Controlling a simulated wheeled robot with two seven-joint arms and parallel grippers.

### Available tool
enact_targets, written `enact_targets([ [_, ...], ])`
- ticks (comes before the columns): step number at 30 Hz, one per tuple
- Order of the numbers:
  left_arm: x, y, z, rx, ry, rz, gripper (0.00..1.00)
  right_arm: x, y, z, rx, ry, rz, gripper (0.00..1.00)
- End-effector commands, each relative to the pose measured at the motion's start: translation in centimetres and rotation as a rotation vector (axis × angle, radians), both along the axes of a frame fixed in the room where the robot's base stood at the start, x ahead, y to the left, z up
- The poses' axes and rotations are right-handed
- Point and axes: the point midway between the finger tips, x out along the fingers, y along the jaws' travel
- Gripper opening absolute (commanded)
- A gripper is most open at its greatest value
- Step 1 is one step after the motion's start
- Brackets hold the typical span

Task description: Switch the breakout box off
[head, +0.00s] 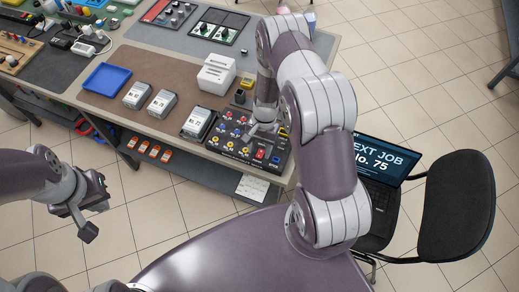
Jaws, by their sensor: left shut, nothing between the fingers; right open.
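The breakout box (249,153) is a black panel with rows of red, yellow and blue sockets, at the front right corner of the workbench. A red switch (260,154) sits near its front edge; it is too small to tell its position. My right gripper (258,136) is open and points down over the right part of the box, close to the switch. It hides some of the panel, and I cannot tell whether it touches. My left gripper (86,210) is shut and empty, in front of the bench over the floor at the left, far from the box.
Grey modules (162,103) and a blue tray (106,79) lie on the brown mat left of the box. A white slotted block (216,74) stands behind it. A laptop (384,164) and black chair (458,205) are at the right. Open floor lies in front.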

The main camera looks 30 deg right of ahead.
Motion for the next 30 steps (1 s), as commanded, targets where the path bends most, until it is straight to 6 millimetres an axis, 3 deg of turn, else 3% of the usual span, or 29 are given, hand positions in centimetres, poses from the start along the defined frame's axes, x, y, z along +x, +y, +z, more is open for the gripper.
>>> enact_targets([
  [9,0.0,0.0,-2.2,0.0,0.0,0.0,0.0,1.5,-1.7,7.6,-0.002,-0.005,-0.002,0.49],
  [13,0.0,0.0,-2.5,0.0,0.0,0.0,0.0,1.8,-2.1,9.9,-0.001,-0.003,-0.001,0.49],
  [18,0.0,0.0,-2.6,0.0,0.0,0.0,0.0,1.9,-2.3,11.0,-0.001,0.0,-0.002,0.49],
  [30,0.0,0.0,-2.5,0.0,0.0,0.0,0.0,1.9,-2.3,11.0,0.0,-0.001,-0.002,0.49],
])
